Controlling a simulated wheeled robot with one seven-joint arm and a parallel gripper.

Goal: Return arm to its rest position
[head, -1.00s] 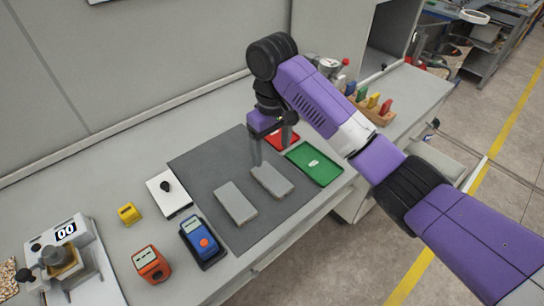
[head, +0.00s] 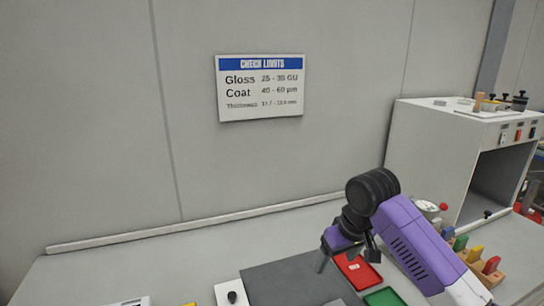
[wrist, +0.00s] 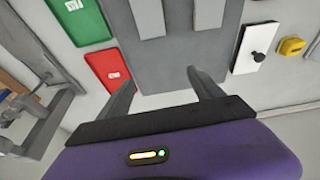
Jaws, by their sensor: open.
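My arm is purple and black and reaches over the bench from the lower right in the head view. My gripper (head: 347,258) hangs beside the red tray (head: 357,270), over the far part of the grey mat (head: 285,278). The wrist view shows my gripper (wrist: 160,76) with its two fingers apart and nothing between them. Two grey panels lie on the mat, a left one (wrist: 148,18) and a right one (wrist: 208,12) in the wrist view. The red tray (wrist: 110,68) and green tray (wrist: 77,20) lie to their left there.
A wall sign (head: 262,88) lists check limits for gloss, coat and thickness. A grey cabinet (head: 430,150) with an open front stands at the right. Coloured pieces in a wooden holder (head: 485,270) sit near my arm. A white plate with a black knob (wrist: 255,50) lies beside the mat.

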